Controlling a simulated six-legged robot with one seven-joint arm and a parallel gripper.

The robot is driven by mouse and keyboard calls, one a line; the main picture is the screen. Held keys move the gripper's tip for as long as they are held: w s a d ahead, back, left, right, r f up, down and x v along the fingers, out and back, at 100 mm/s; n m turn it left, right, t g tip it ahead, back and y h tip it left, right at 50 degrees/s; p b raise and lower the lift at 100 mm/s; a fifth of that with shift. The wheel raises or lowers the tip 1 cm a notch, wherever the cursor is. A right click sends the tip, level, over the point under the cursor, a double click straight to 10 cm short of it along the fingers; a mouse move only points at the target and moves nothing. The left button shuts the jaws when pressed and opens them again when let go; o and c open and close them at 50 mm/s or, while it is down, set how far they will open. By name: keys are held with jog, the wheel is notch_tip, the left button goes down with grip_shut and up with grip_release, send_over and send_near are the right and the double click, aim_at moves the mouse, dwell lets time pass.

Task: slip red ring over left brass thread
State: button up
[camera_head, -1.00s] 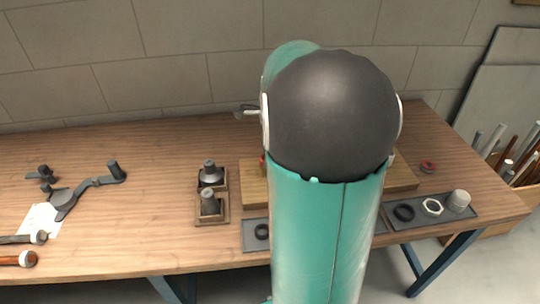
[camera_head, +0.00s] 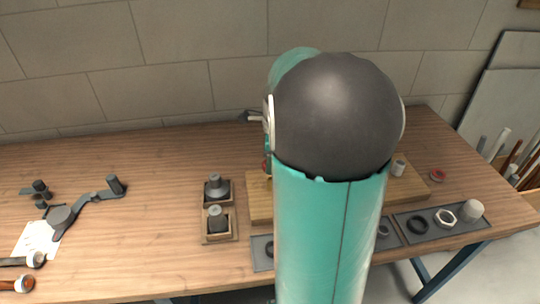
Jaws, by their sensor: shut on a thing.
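My own teal and dark grey arm (camera_head: 330,190) fills the middle of the head view and hides my gripper and most of the wooden board (camera_head: 258,205) behind it. A small red sliver (camera_head: 265,165) shows at the arm's left edge, above the board; I cannot tell whether it is a ring or what holds it. A separate red ring (camera_head: 437,175) lies flat on the table at the right. A short grey upright stub (camera_head: 398,167) stands on the board's right part. The left brass thread is not visible; the arm covers that area.
A grey tray (camera_head: 403,219) at the front right holds a black ring (camera_head: 417,225), a hex nut (camera_head: 445,217) and a pale cap (camera_head: 472,210). Tools lie at far left; the table between is clear.

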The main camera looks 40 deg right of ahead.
aim_at(270, 178)
jog(key=shift+s+f, duration=0.15)
jog(key=shift+f, duration=2.65)
jog(key=o, duration=1)
jog(key=shift+o, duration=0.5)
jog(key=o, duration=0.7)
